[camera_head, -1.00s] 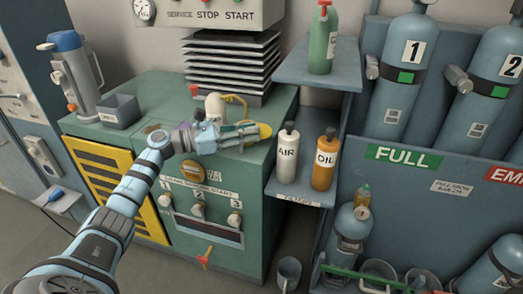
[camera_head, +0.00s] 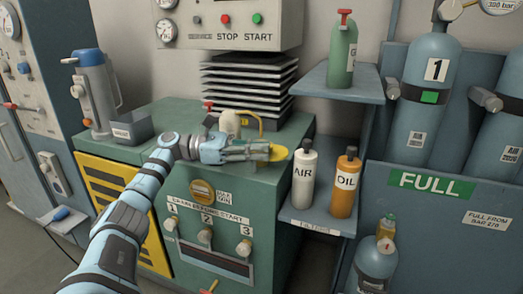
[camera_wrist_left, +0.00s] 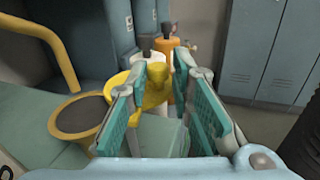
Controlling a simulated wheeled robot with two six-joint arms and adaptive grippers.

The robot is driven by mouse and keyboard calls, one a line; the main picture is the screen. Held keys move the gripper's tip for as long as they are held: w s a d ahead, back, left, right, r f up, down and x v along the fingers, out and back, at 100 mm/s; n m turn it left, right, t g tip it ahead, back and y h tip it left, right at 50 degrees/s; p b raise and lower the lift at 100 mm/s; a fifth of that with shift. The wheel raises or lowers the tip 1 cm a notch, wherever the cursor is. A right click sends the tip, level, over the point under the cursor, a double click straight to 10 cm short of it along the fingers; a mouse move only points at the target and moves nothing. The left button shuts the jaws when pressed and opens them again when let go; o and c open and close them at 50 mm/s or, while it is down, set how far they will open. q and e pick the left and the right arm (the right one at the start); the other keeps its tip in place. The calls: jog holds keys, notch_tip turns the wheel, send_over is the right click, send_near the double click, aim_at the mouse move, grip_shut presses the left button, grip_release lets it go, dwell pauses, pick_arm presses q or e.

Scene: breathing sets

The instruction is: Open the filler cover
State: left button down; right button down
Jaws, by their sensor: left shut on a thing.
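The yellow filler cover (camera_head: 278,153) is at the front right of the green machine's top (camera_head: 150,115). In the left wrist view the cover (camera_wrist_left: 120,101) has an upright yellow knob between my fingers. My left gripper (camera_head: 262,151) is shut on this knob; its teal finger pads show on both sides in the wrist view (camera_wrist_left: 155,92). A round filler opening (camera_wrist_left: 82,117) with a yellow rim and brown mesh lies beside the cover, uncovered. The cover sits to the side of it; whether they touch is unclear. My right gripper is not in view.
A yellow curved handle (camera_head: 247,116) and a cream cylinder (camera_head: 229,122) stand behind the gripper. The AIR bottle (camera_head: 303,178) and OIL bottle (camera_head: 346,185) stand close on the right, on a low shelf. A grey box (camera_head: 131,128) is at the left.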

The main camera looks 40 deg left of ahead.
pick_arm(q)
jog(key=c, duration=1.5)
grip_release()
jog(key=shift+f, duration=0.1)
jog(key=v, duration=1.2)
jog(key=shift+w, duration=0.1)
